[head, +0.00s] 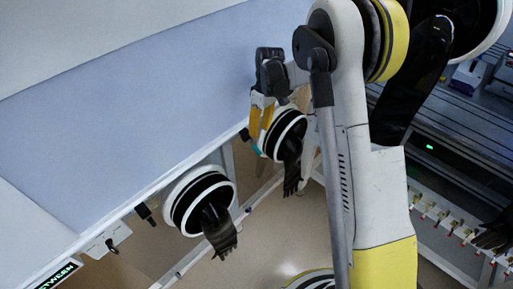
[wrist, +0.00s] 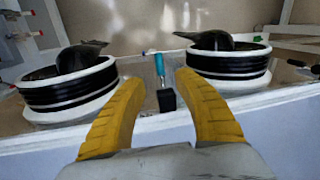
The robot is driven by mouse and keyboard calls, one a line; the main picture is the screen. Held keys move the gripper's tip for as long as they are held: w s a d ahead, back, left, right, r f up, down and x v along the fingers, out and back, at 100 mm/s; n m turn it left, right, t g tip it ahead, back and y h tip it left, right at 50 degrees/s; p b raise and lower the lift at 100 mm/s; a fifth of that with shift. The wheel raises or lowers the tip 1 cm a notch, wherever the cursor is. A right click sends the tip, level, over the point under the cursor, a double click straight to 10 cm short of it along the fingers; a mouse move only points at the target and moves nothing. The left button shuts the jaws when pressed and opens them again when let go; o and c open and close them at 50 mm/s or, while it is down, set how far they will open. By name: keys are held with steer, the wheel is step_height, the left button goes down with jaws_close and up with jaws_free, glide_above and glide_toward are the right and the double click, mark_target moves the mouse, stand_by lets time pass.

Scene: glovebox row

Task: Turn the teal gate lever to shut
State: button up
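The teal gate lever (wrist: 159,65) shows in the wrist view, sticking up the picture from a small black block (wrist: 166,100) on the white rail. In the head view only a small teal patch (head: 256,148) shows beside my gripper's fingers; the rest is hidden. My gripper (wrist: 160,82) has two yellow fingers spread wide and empty. In the wrist view the lever and its block lie in the gap between the fingertips. I cannot tell how far the fingertips are from it. In the head view my gripper (head: 262,113) hangs near the rail.
Black-ringed glove ports stand on both sides of the lever, a left one (wrist: 68,88) and a right one (wrist: 228,64), with black gloves hanging out. A pale sloping panel (head: 150,90) lies left of my arm.

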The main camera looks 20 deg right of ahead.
mark_target(257, 148)
steer(key=f+b, duration=0.1)
steer(key=f, duration=0.2)
steer(key=a+f+b, duration=0.1)
steer(key=f, duration=0.2)
steer(key=s+f+b, duration=0.1)
steer(key=f, duration=0.2)
steer(key=shift+a+f, duration=0.2)
steer(key=shift+f, duration=0.05)
jaws_close()
